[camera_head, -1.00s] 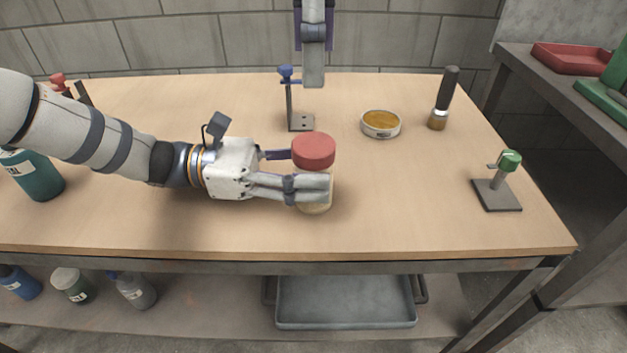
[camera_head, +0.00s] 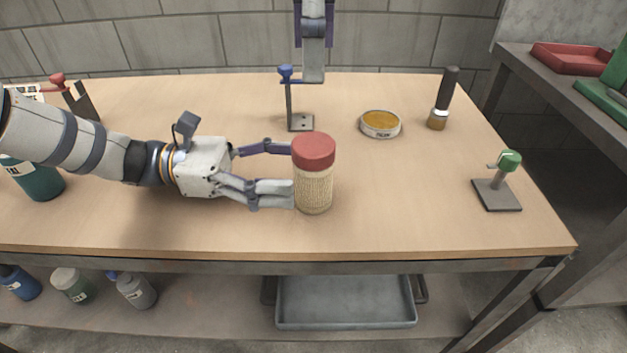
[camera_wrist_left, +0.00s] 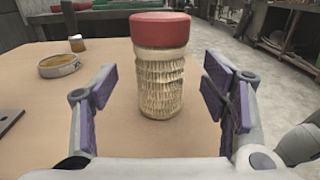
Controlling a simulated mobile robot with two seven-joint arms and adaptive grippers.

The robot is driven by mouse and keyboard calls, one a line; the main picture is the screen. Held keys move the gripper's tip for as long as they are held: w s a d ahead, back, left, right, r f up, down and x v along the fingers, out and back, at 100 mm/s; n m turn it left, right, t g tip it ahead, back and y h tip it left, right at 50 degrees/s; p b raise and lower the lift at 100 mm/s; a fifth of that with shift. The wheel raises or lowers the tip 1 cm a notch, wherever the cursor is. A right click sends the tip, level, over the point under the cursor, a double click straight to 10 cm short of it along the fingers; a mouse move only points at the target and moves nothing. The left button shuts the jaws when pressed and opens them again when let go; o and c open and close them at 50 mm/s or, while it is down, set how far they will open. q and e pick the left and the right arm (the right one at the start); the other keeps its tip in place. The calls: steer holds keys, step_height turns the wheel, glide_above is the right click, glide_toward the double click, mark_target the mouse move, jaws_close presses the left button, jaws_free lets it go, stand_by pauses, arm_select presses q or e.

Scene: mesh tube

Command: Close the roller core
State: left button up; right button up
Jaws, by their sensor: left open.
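The roller core (camera_head: 313,188) is an upright cylinder with a pale, mesh-like wall, standing on the table (camera_head: 420,215). A red cap (camera_head: 313,152) sits on its top, with no clear gap. My left gripper (camera_head: 281,172) is open just left of it, its fingertips close to the wall. In the left wrist view the core (camera_wrist_left: 161,85) stands upright, centred between and beyond the spread fingers, and its whole front shows. Grey and purple parts, apparently of my right gripper (camera_head: 313,70), hang in at the top; their opening cannot be made out.
A blue-topped stand (camera_head: 289,100) is behind the core. A shallow round tin (camera_head: 380,124), a black-handled tool (camera_head: 443,98) and a green-topped stand (camera_head: 497,185) are to the right. A teal bottle (camera_head: 40,180) stands at left. The table front is clear.

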arm_select(q)
steer(key=a, duration=0.8)
steer(key=shift+w, duration=0.25)
steer(key=shift+f, duration=0.1)
